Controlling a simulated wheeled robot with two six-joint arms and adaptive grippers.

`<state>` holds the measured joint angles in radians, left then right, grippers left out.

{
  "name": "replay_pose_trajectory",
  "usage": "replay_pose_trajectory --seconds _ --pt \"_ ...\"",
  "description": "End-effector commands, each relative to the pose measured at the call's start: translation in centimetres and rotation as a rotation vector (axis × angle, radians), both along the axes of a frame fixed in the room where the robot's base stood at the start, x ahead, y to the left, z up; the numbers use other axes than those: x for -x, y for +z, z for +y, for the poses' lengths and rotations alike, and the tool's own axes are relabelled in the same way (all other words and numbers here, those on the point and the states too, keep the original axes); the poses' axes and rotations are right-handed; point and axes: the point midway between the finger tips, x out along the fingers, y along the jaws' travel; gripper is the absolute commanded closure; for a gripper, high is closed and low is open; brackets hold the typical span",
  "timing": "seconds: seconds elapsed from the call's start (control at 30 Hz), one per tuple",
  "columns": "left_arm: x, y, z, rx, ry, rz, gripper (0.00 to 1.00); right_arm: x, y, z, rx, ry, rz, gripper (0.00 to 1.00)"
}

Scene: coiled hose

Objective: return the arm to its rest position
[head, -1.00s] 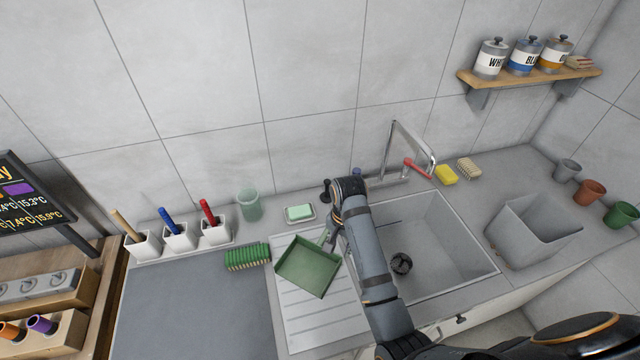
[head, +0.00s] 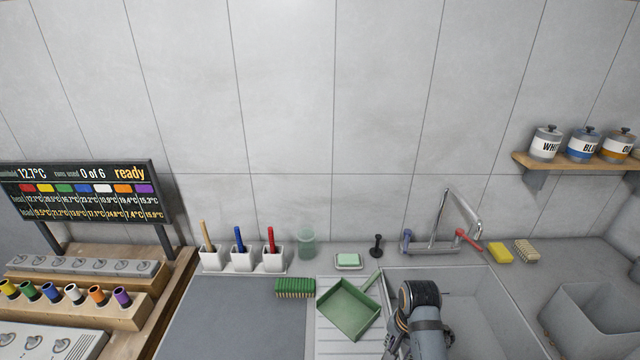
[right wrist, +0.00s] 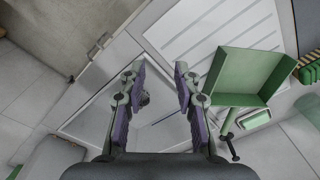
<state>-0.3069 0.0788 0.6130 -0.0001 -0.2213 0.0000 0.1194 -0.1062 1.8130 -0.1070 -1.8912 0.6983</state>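My right gripper (head: 396,338) is over the left part of the sink (head: 478,300), low in the head view, with the wrist pointing down. In the right wrist view its two fingers (right wrist: 160,74) are apart with nothing between them, so it is open and empty. The green dustpan (head: 349,308) lies on the ribbed drainboard to the left of the gripper, apart from it. It also shows at the right of the right wrist view (right wrist: 245,76). My left gripper is in neither view.
The faucet (head: 460,220) stands behind the sink, with a yellow sponge (head: 500,252) to its right. A green brush (head: 295,288), soap dish (head: 348,262) and glass (head: 307,244) stand left of it. A grey bin (head: 590,320) is at right. The dark counter mat (head: 235,315) is clear.

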Motion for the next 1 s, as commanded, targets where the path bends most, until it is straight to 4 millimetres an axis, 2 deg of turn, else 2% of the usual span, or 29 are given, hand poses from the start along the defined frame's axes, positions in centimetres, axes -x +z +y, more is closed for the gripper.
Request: replay_pose_trajectory --seconds 0.1,0.2,0.57,0.7,0.97,1.0 --pt "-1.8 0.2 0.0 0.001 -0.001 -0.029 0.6 1.4 -0.5 -1.1 0.018 0.058 -0.024 0.68" --pt "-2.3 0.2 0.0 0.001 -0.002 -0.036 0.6 2.8 -0.9 -1.9 0.036 0.12 -0.048 0.68" --pt "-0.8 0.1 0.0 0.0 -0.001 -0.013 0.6 8.5 -0.5 -4.5 0.124 0.418 -0.143 0.68" --pt "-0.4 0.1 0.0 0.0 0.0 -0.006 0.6 10.6 0.3 -5.1 0.161 0.548 -0.177 0.68" --pt "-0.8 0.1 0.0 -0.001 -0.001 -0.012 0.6 14.2 2.7 -5.1 0.225 0.792 -0.237 0.68" --pt "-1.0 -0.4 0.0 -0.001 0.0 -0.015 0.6 14.0 1.5 -5.2 0.225 0.801 -0.233 0.68"
